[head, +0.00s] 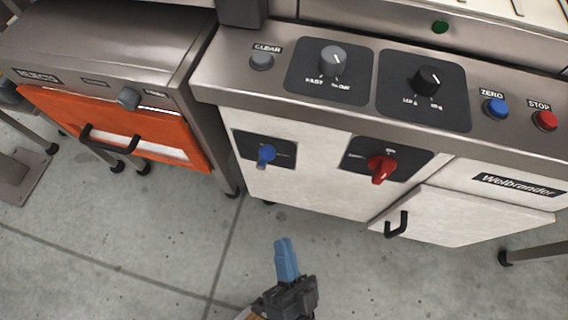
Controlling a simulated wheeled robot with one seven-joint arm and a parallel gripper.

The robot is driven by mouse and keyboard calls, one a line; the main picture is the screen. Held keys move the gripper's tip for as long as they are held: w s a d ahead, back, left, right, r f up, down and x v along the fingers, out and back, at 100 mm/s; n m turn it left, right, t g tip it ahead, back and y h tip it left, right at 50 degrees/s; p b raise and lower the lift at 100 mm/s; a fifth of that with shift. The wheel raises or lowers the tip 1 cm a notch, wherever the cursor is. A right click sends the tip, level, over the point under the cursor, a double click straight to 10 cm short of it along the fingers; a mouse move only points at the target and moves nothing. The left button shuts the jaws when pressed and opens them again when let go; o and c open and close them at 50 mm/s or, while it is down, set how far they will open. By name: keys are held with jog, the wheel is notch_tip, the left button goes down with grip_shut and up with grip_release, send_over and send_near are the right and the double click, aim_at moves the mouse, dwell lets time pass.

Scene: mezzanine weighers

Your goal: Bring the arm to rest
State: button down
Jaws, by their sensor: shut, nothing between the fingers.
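My gripper (285,258) shows in the head view at the bottom middle, in front of the machine and over the grey floor. Its blue fingers are shut together with nothing between them. It is apart from the machine's front, below the blue knob (266,155) and the red knob (382,167). Most of my arm is out of the picture below.
The weigher's panel (299,178) carries a CLEAR button (262,61), grey and black dials, a blue ZERO button (495,107) and a red STOP button (544,120). A cabinet door (465,235) stands ajar at the right. An orange rejects drawer (185,135) is at the left. Floor in front is clear.

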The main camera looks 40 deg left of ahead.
dwell(0.3)
jog(key=s+d+r+m+t+h, duration=0.1)
jog(key=d+r+h, duration=0.25)
jog(key=d, duration=0.35)
jog(key=s+d+r+m+t+h, duration=0.1)
jog(key=d+r+t+h, duration=0.1)
jog(key=d+h, duration=0.45)
jog(key=s+d+r+t+h, duration=0.1)
jog(key=d+r+h, duration=0.15)
jog(key=d, duration=0.65)
jog(key=s+d+r+m+g+h, duration=0.1)
jog(key=s+d+r+g+h, duration=0.1)
jog(key=s+d+r+h, duration=0.45)
notch_tip(320, 180, up, 27)
jog(key=w+p, duration=0.1)
jog(key=p, duration=2.3)
jog(key=shift+w+d+f, duration=0.15)
jog(key=shift+w, duration=0.2)
